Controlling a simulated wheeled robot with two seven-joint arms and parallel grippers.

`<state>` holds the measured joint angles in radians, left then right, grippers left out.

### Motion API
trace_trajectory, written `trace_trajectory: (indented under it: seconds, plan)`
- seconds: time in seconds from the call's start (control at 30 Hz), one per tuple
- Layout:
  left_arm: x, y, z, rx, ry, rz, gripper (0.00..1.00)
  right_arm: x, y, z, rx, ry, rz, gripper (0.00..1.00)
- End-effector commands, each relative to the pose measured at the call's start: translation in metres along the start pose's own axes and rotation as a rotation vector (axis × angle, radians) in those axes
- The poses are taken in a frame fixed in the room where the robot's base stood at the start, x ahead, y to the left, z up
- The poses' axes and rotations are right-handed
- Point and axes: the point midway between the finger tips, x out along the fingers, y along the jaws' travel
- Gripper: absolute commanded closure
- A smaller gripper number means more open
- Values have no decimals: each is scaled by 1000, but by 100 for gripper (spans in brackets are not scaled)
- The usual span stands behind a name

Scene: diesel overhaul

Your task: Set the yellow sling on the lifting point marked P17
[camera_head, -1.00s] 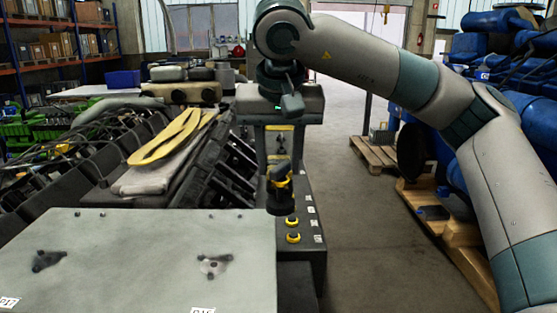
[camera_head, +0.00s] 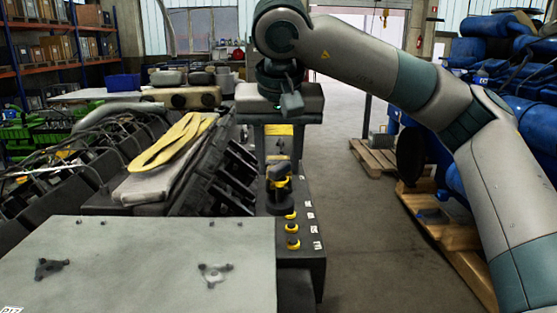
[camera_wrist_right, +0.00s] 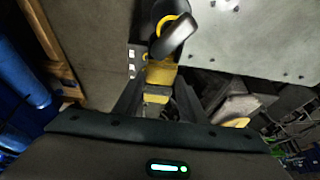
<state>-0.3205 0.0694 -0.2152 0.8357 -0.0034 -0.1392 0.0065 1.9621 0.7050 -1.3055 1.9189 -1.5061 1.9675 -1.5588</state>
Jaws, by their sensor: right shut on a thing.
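A yellow sling (camera_head: 172,142) lies in a long flattened loop on a light grey pad left of centre. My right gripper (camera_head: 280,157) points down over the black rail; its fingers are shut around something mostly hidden. Yellow surfaces show between and beyond them in the wrist view (camera_wrist_right: 157,98). A black fitting with a yellow band (camera_head: 280,184) is just below the fingers; whether it is the held thing is unclear. A dark three-armed bracket (camera_head: 52,268) sits on the grey plate, with a cut-off, hard-to-read label (camera_head: 12,309) below it. My left gripper is not in view.
The grey plate (camera_head: 140,240) fills the lower left and carries another bracket (camera_head: 214,273). The black rail (camera_head: 310,272) has yellow rings (camera_head: 292,228) and white labels. Dark engine parts surround the pad. Pallets (camera_head: 440,235) and blue machinery stand right; the floor between is clear.

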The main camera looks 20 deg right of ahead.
Motion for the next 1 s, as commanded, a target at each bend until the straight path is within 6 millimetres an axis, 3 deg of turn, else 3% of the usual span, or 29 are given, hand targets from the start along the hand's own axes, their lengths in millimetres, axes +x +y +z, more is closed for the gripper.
trace_trajectory:
  seconds: [0.27, 0.63, 1.0]
  plan:
    - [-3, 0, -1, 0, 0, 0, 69, -4, 0, -2, 1, 1, -1, 94]
    - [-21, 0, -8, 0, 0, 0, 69, -27, 0, -11, 1, 1, -1, 94]
    - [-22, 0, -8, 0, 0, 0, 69, -28, 0, -12, 1, 1, -1, 94]
